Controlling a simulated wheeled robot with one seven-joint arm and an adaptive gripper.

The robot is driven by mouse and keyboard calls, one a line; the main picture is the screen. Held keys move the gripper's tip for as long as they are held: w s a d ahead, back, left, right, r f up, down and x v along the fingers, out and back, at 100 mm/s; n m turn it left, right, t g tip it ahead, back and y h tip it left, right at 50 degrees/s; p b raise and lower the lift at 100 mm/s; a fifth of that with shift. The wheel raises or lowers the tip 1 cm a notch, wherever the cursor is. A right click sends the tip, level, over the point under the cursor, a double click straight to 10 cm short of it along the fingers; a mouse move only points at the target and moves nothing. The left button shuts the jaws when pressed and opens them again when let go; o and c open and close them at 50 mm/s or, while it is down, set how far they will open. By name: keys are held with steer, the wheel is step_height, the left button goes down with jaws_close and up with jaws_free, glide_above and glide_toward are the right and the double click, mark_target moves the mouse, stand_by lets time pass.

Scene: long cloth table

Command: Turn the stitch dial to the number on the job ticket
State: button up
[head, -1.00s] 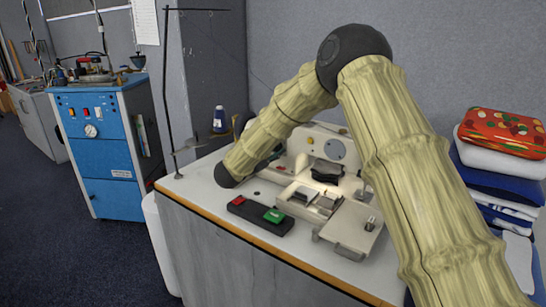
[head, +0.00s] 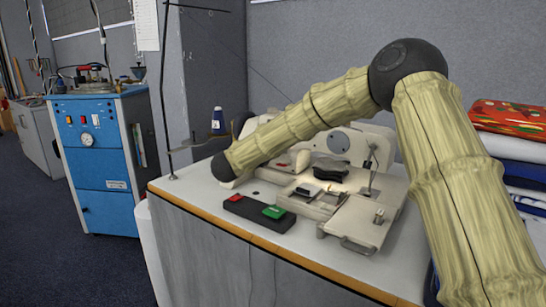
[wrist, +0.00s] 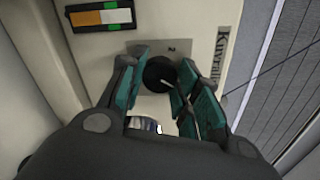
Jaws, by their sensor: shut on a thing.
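The stitch dial (wrist: 160,73) is a round black knob with a pale pointer line, on a light plate of the cream sewing machine (head: 335,146). In the wrist view my gripper (wrist: 163,62) has its teal fingers on either side of the dial and is shut on it. In the head view my arm covers part of the machine, and the dial and fingers are hidden. I cannot make out a job ticket with a readable number.
A black box with red and green buttons (head: 257,213) sits at the table's front. Folded cloths (head: 510,145) are stacked at the right. A blue cabinet (head: 103,165) stands at the left. A thread cone (head: 217,121) and thin stand are behind my arm.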

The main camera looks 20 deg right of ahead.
steer(key=m+b, duration=0.4)
steer(key=b, duration=0.1)
steer(key=shift+f+m, duration=0.2)
steer(key=shift+m, duration=0.2)
steer(key=shift+r+b, duration=0.1)
steer(key=shift+b, duration=0.3)
steer(key=o, duration=1.1)
steer(key=shift+c, duration=0.2)
steer(key=shift+a, duration=0.1)
steer(key=v, duration=1.2)
